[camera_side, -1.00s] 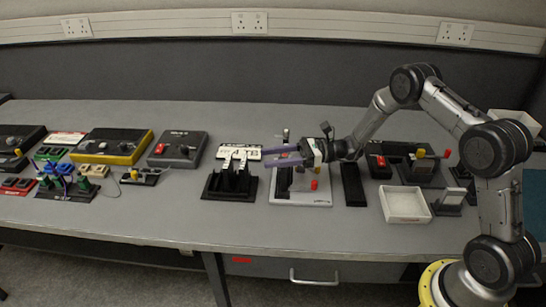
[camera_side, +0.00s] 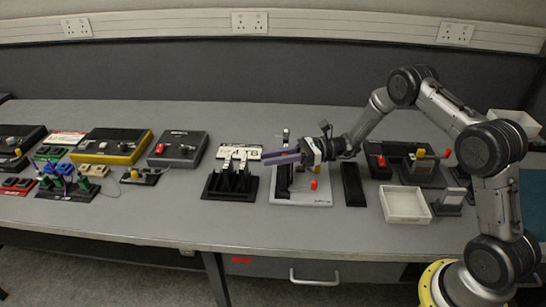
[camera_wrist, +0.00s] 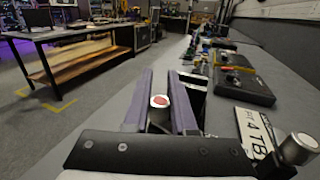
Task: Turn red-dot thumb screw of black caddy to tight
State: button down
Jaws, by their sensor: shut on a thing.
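My gripper (camera_side: 270,157), with long purple fingers, points left above the white-based fixture (camera_side: 318,201) in the side view. In the wrist view the fingers (camera_wrist: 160,88) are shut on the red-dot thumb screw (camera_wrist: 160,102), a grey cylinder with a red dot on its end, between them. A black upright part (camera_side: 283,182) rises from the white base; I cannot tell for certain which black part is the caddy. The side view hides the screw behind my fingers.
A grey round knob (camera_wrist: 300,148) is at the right there. A red knob (camera_side: 314,185) stands on the fixture. A white tray (camera_side: 405,204) is to the right. The front table strip is clear.

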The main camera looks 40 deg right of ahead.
jog(key=n+g, duration=0.1)
jog(key=g, duration=0.2)
jog(key=s+n+g+y, duration=0.1)
jog(key=n+g, duration=0.1)
jog(key=shift+a+n+g+y, duration=0.1)
jog(key=shift+n+g+y, duration=0.2)
jog(key=shift+g, duration=0.1)
jog(key=c, duration=0.7)
grip_release()
jog(key=d, duration=0.4)
jog(key=s+d, duration=0.1)
jog(key=d, duration=0.8)
jog(key=shift+s+d, duration=0.3)
jog(key=shift+d, duration=0.1)
